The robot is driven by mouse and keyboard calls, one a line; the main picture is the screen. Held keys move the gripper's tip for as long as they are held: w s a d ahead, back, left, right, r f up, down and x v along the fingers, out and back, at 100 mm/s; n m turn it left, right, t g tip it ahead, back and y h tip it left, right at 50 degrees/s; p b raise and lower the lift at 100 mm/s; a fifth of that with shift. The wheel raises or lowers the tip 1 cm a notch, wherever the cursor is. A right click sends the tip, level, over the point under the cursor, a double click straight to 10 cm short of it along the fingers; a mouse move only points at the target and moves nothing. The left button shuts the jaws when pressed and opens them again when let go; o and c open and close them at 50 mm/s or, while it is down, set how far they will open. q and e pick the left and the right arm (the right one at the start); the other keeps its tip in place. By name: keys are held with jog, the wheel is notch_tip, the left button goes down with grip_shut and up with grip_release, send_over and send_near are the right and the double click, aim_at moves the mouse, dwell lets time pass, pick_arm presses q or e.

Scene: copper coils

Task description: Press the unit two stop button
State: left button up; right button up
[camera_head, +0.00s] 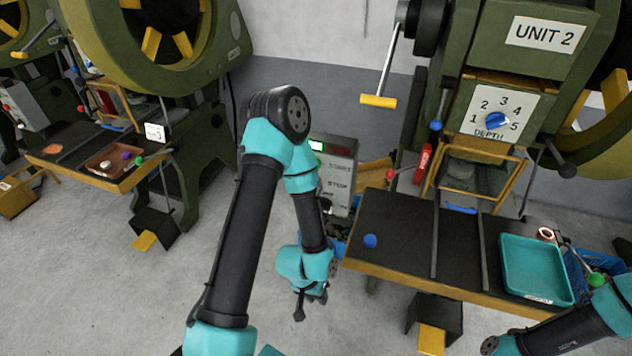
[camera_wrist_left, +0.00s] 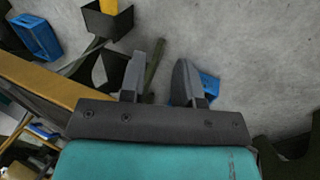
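The grey control box (camera_head: 341,172) with a small green screen stands left of the unit two press, marked by a "UNIT 2" sign (camera_head: 546,34). START and STOP labels (camera_head: 338,184) show on its face. My left arm covers the box's left side, and I cannot make out the stop button. My left gripper (camera_head: 309,298) hangs low, below the box and left of the table, pointing down. In the left wrist view its two fingers (camera_wrist_left: 161,65) are apart with nothing between them. My right arm shows at the lower right, its gripper out of view.
A pedal (camera_head: 433,338) stands below. Another press stands at left. Grey floor (camera_head: 90,280) is open at lower left.

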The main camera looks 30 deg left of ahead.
pick_arm(q)
grip_shut()
dwell(1.4)
